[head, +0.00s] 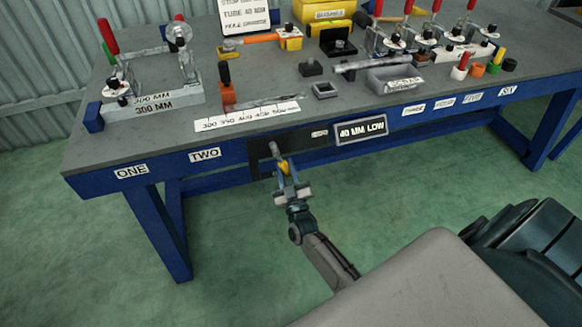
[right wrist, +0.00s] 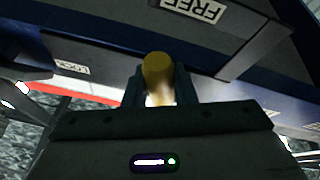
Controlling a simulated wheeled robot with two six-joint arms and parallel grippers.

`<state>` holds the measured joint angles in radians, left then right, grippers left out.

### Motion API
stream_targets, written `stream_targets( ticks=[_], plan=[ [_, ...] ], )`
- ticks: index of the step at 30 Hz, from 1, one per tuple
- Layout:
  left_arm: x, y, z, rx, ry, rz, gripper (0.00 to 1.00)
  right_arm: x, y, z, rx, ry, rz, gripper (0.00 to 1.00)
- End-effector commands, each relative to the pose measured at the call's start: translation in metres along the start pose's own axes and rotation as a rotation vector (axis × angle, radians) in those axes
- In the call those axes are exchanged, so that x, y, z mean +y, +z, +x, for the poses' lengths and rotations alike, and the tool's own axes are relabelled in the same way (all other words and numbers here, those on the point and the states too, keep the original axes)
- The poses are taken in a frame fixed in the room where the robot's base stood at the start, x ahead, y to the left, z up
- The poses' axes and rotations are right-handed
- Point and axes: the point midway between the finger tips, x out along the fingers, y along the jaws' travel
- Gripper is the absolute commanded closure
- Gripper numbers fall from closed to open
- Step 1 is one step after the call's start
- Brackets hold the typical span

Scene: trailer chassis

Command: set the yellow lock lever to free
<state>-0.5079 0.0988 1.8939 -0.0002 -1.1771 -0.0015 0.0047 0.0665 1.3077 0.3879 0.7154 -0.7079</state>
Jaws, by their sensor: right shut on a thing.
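The yellow lock lever (head: 284,167) is on the front of the blue bench, below the tabletop edge. In the head view it hangs down and slightly right from a dark plate. My right gripper (head: 286,180) is shut on it from below. In the right wrist view the lever's rounded yellow end (right wrist: 158,68) sits between the two fingers (right wrist: 159,88). A FREE label (right wrist: 192,10) is at the top there and a LOCK label (right wrist: 72,68) is at the left. The lever's pivot is hidden in that view. My left gripper is not in view.
The bench top (head: 150,128) carries clamps, blocks and a scale strip (head: 247,116). A "40 MM LOW" sign (head: 361,130) is on the bench front, right of the lever. A blue bench leg (head: 160,230) stands at left. The green floor before the bench is open.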

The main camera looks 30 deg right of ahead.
Motion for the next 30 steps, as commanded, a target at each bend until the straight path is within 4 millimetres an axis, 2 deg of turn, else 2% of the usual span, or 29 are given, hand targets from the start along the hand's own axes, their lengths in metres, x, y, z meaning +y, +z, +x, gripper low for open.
stream_targets(
  ticks=[10,27,28,30],
  plan=[
    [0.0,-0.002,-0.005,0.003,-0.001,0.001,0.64,-0.013,-0.001,-0.002,-0.026,0.056,0.139,1.0],
    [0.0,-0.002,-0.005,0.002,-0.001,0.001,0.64,-0.015,-0.001,-0.003,-0.032,0.068,0.168,1.0],
    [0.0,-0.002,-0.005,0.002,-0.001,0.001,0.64,-0.015,-0.001,-0.003,-0.032,0.068,0.168,0.72],
    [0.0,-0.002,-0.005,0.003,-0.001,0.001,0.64,-0.015,-0.001,-0.003,-0.032,0.068,0.167,0.58]
  ],
)
